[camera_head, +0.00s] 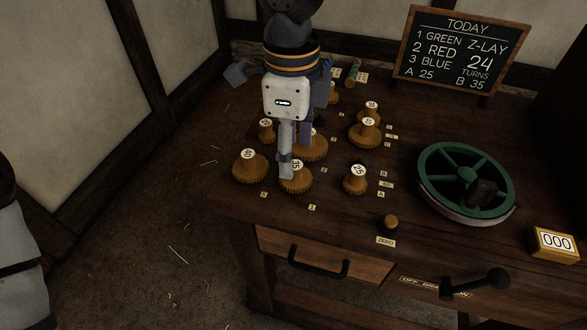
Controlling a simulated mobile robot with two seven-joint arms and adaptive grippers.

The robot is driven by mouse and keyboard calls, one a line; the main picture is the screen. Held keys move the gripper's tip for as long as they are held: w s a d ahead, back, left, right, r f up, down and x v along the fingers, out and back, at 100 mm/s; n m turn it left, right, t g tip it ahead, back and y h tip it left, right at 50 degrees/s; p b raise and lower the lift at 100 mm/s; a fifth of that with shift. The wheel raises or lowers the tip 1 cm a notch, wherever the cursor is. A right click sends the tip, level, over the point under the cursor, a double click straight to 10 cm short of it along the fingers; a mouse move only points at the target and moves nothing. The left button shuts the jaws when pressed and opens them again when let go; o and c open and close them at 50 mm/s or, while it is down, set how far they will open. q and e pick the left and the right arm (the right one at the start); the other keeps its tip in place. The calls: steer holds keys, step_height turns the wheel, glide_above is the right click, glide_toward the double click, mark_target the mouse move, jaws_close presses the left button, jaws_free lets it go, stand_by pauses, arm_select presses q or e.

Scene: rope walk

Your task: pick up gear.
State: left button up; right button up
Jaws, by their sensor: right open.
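Several brown toothed gears with numbered white tops stand on the dark wooden bench (440,135). The gear marked 40 (249,174) is leftmost, and the gear marked 35 (296,187) stands near the front edge. The gear marked 25 (355,186) is to its right. Another gear (315,151) is partly hidden behind my right gripper (296,152). That gripper reaches down from the top, open, with one finger low in front of the 35 gear's top. Whether it touches that gear I cannot tell. My left gripper is not in view.
More gears (365,138) stand behind. A green handwheel (466,180) is on the right, with a yellow counter (555,243) reading 000. A small brown knob (390,224) stands near the front by the ZERO label. A chalkboard (460,50) stands at the back.

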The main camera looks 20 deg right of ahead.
mark_target(294, 164)
steer(key=f, duration=0.4)
steer(key=shift+d+f, duration=0.25)
steer(key=shift+f, duration=0.05)
steer(key=shift+w+f, duration=0.1)
steer(key=shift+f, duration=0.25)
steer(key=c, duration=0.8)
steer(key=shift+r, duration=0.15)
